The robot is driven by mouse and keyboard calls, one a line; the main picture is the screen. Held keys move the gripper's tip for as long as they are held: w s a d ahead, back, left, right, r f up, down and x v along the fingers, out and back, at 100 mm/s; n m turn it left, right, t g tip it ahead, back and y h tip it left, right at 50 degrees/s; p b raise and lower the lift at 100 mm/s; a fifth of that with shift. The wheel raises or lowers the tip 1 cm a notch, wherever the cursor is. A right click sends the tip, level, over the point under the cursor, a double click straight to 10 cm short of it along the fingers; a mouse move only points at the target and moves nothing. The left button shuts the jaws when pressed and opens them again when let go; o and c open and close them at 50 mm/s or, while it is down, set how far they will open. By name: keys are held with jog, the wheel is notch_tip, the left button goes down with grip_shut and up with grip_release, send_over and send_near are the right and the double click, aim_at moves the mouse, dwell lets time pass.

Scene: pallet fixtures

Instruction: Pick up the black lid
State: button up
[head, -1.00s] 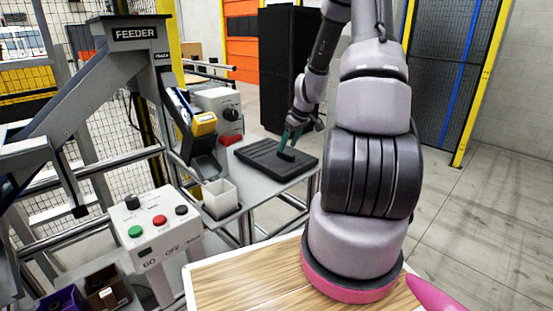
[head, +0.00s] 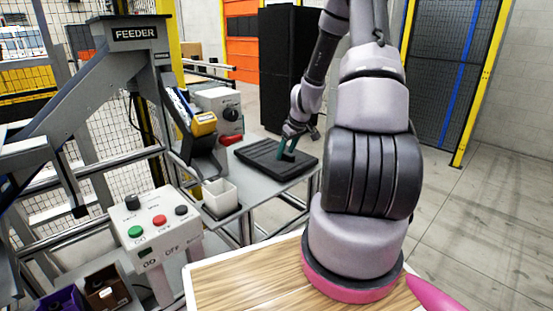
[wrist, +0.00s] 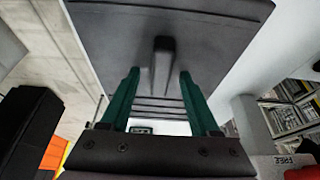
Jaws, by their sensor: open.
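The black lid (head: 300,164) lies flat on the grey table and has a raised bar-shaped handle on top. In the wrist view, the lid (wrist: 110,32) fills the upper middle, and its handle (wrist: 162,62) stands between my fingers. My gripper (head: 285,152) is over the lid at its handle, pointing down. In the wrist view, my gripper (wrist: 160,78) has its green fingers apart, one on each side of the handle, with gaps visible. Whether the fingertips touch the lid's top cannot be told.
A white square container (head: 220,195) and the feeder chute (head: 204,150) stand left of the lid. A grey box with a black knob (head: 220,108) and a red part (head: 231,140) sit behind. A button panel (head: 157,228) is at the front left. A black cabinet (head: 288,70) rises behind the table.

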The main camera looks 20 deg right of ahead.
grip_shut()
dwell(1.5)
